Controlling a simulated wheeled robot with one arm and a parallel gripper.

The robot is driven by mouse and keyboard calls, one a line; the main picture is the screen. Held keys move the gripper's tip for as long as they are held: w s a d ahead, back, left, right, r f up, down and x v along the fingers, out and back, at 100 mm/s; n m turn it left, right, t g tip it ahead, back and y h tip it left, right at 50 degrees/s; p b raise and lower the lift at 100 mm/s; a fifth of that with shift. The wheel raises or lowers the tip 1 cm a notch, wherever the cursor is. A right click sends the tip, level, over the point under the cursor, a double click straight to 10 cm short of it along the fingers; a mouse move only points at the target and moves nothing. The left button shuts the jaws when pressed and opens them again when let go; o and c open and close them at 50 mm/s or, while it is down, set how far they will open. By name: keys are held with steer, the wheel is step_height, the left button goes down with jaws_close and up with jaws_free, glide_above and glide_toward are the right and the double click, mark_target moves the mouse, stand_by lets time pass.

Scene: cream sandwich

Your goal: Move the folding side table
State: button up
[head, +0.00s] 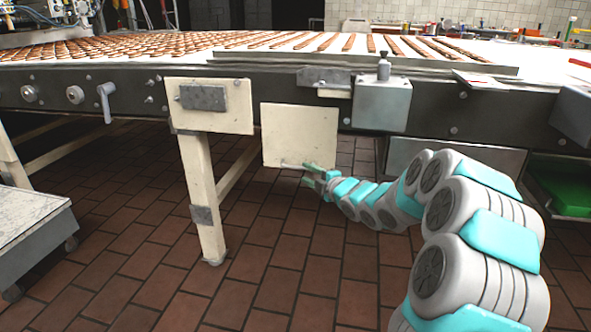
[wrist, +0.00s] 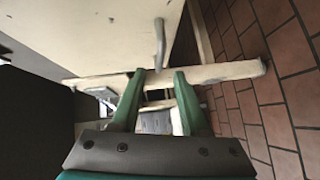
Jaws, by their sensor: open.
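The folding side table (head: 298,132) appears to be the cream square panel hanging down at the side of the conveyor. A short grey handle (head: 291,164) sticks out near its lower edge. My gripper (head: 308,174) is at the panel's lower right corner, with its green fingers apart. In the wrist view the panel (wrist: 105,28) fills the upper left, and the handle (wrist: 160,42) lies just ahead of the gap between the fingertips (wrist: 158,74). Nothing is held. I cannot tell whether the fingers touch the handle.
The long conveyor (head: 440,118) carries rows of brown bars above. A cream leg (head: 204,200) stands left of the panel. A grey cart (head: 30,225) is at the far left, and a green crate (head: 562,183) at right. The tiled floor (head: 290,240) in front is clear.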

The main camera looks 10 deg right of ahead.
mark_target(297, 168)
steer(key=shift+p+x, duration=0.5)
steer(key=shift+x, duration=3.2)
jaws_close()
